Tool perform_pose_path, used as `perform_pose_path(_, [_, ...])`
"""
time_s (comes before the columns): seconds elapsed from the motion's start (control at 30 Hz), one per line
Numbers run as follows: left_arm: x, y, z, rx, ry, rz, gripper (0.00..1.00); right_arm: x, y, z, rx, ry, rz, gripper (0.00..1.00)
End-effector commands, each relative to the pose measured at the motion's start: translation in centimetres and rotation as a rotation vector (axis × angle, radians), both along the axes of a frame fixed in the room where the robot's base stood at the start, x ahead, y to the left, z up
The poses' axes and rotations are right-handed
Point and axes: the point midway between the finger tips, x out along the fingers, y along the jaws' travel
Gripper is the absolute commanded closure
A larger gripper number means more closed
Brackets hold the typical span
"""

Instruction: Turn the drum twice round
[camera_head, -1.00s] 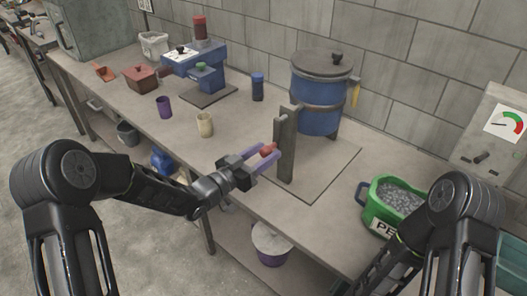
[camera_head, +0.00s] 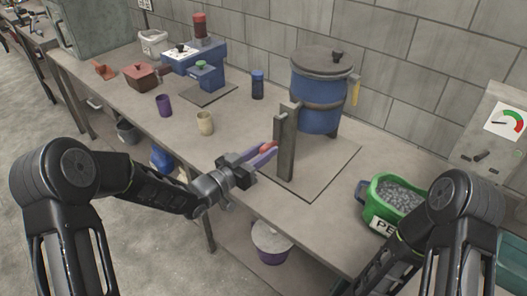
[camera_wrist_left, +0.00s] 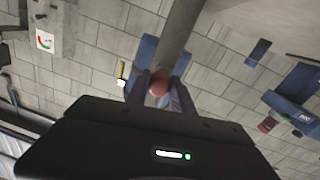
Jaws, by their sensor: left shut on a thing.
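The blue drum (camera_head: 317,104) with a grey lid (camera_head: 321,61) stands upright at the back of the bench, behind a grey post (camera_head: 287,144) on a flat plate (camera_head: 318,171). A red knob (camera_head: 269,147) sticks out on the near left side of the post. My left gripper (camera_head: 266,152) is shut on the red knob, its purple fingers on either side. In the left wrist view the round red knob (camera_wrist_left: 159,84) sits between the fingertips, with a grey bar and blue drum surface behind it. My right arm shows at lower right, but its gripper is out of view.
A green tub (camera_head: 379,211) of grey pellets stands right of the plate. A cream cup (camera_head: 205,123), purple cup (camera_head: 164,106) and blue canister (camera_head: 257,86) stand left. A gauge box (camera_head: 497,135) is at far right. The bench front edge runs below my left gripper.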

Motion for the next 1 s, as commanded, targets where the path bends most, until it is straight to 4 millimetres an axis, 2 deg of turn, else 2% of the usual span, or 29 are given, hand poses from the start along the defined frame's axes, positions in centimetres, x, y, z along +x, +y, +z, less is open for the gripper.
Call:
perform_pose_path(0.8, [-0.05,-0.07,-0.01,0.001,-0.001,-0.002,1.0,0.0,0.0,-0.01,0.0,0.0,0.0,0.64])
perform_pose_path(1.0, [0.05,0.04,-0.18,0.016,-0.012,-0.002,1.0,0.05,0.02,-0.55,0.001,-0.001,0.001,0.64])
